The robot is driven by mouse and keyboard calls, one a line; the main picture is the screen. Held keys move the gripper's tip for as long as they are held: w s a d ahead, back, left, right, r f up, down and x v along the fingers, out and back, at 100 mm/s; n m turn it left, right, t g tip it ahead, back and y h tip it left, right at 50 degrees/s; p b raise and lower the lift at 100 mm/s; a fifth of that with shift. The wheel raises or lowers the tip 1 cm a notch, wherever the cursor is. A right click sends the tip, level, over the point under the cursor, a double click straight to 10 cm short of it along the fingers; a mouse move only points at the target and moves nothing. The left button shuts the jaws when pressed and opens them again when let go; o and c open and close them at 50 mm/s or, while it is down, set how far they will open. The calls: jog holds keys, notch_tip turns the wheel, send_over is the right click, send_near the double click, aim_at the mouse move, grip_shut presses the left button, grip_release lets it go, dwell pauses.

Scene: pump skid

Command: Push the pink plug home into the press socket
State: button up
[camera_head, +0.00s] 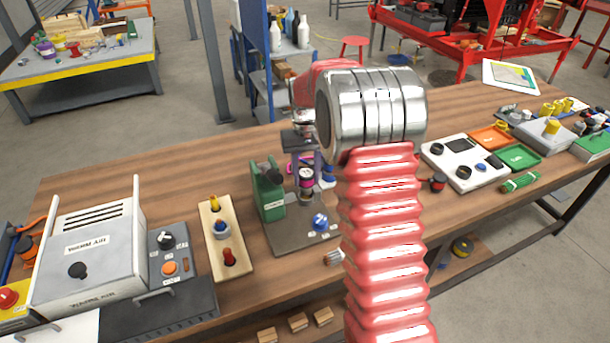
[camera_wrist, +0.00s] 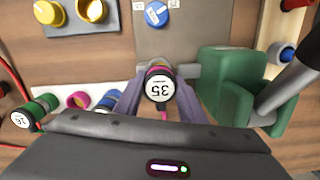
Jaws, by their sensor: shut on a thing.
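My gripper (camera_head: 306,172) is shut on the pink plug (camera_head: 306,184) beside the green press (camera_head: 269,194). In the wrist view, the purple-grey fingers of my gripper (camera_wrist: 158,98) lie on either side of the plug (camera_wrist: 158,85). Its black-rimmed white face reads 35, and pink shows at its edge. The green press body (camera_wrist: 225,85) stands close on the right there. The press socket is not clearly visible; the plug and gripper cover the area beneath. I cannot tell how deep the plug sits.
A blue knob (camera_head: 320,222) sits on the press's grey base plate (camera_head: 284,240). A wooden block with knobs (camera_head: 225,240) and a grey machine (camera_head: 90,255) stand to the left. In the wrist view, a green-ringed plug (camera_wrist: 35,112) lies at left. Bare bench shows behind the press.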

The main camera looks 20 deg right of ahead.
jog(key=shift+f, duration=1.65)
dwell(0.7)
jog(key=o, duration=1.3)
jog(key=r, duration=0.8)
jog(key=w+r, duration=0.1)
jog(key=r, duration=0.4)
jog(key=shift+d, duration=0.1)
jog(key=shift+r, duration=0.35)
